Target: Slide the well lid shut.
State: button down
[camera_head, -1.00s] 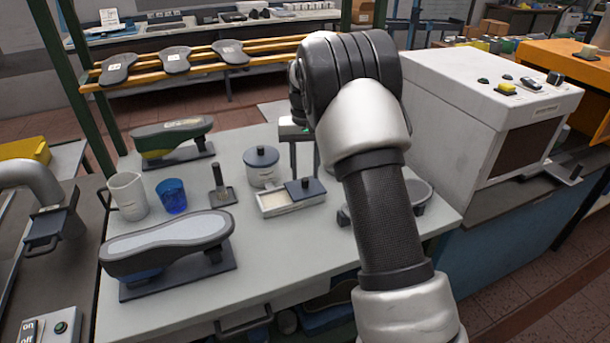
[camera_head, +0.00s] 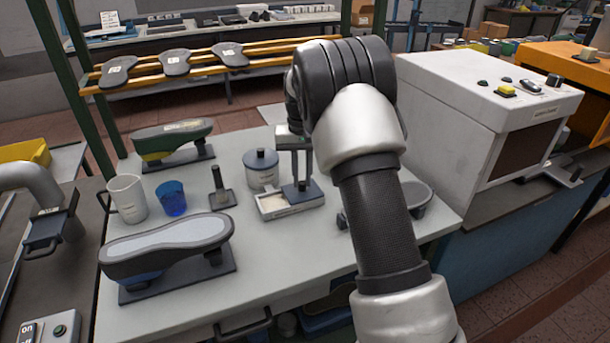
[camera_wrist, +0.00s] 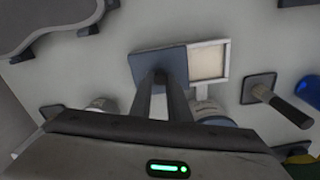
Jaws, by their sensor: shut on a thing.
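The well (camera_head: 272,206) is a small white rectangular tray with cream contents on the table. Its dark blue-grey lid (camera_head: 312,191) covers the right part and leaves the left part open. In the wrist view the lid (camera_wrist: 147,62) lies beside the open, cream-filled part of the well (camera_wrist: 226,62). My gripper (camera_head: 302,182) points down at the lid, with its two fingers close together around the lid's knob. The fingers also show in the wrist view (camera_wrist: 162,85), where they hide the knob.
A lidded white pot (camera_head: 261,172) stands just behind the well. A brush on a dark base (camera_head: 221,195), a blue cup (camera_head: 172,198) and a white mug (camera_head: 128,198) stand to the left. The table (camera_head: 300,240) is clear before the well.

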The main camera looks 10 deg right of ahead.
jog(key=a, duration=0.2)
jog(key=s+a, duration=0.1)
jog(key=a, duration=0.2)
jog(key=a+p, duration=0.1)
jog(key=a, duration=0.2)
jog(key=shift+s, duration=0.25)
jog(key=c, duration=1.7)
grip_release()
jog(key=shift+a, duration=0.15)
jog(key=shift+o, duration=0.2)
jog(key=shift+r, duration=0.1)
notch_tip(320, 180, up, 17)
jog(key=p, duration=0.2)
jog(key=shift+s+r, duration=0.1)
jog(key=shift+r, duration=0.1)
